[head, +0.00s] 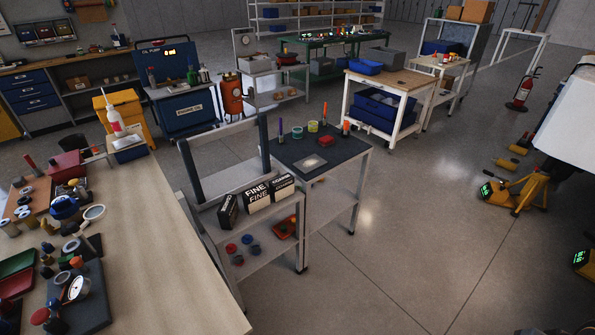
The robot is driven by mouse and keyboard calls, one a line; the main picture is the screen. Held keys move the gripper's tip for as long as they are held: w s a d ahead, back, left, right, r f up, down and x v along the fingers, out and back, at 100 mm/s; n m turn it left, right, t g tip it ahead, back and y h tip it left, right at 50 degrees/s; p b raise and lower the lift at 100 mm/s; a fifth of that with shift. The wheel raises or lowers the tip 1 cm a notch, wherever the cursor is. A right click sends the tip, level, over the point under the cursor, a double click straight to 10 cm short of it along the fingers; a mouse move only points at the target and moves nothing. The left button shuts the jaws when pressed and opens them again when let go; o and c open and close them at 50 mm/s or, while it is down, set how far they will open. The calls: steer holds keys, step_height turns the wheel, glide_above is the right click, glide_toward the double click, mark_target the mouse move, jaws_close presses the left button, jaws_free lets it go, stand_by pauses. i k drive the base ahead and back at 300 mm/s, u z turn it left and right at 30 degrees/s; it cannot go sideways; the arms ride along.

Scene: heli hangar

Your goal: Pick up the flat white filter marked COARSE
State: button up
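A small flat whitish piece (310,162) lies on the dark top of a grey cart (340,150) in the middle of the head view. It may be the filter, but I cannot read any marking on it. On the lower grey trolley beside it stand black boxes with white labels. The middle box (258,196) reads FINE. The right box (284,186) has lettering too small to read surely, and the left box (228,211) shows its side. My gripper is not in view.
Colored pots and upright tools stand along the dark cart top's back edge. A wooden workbench (150,230) crowded with parts fills the left. A white trolley (388,82) with blue bins stands behind. Open concrete floor (430,210) lies to the right, with a yellow device (516,192).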

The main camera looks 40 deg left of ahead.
mark_target(281, 187)
steer(key=u, duration=0.35)
steer(key=i, duration=1.3)
steer(key=u, duration=1.8)
steer(key=i, duration=1.05)
steer(key=u, duration=0.9)
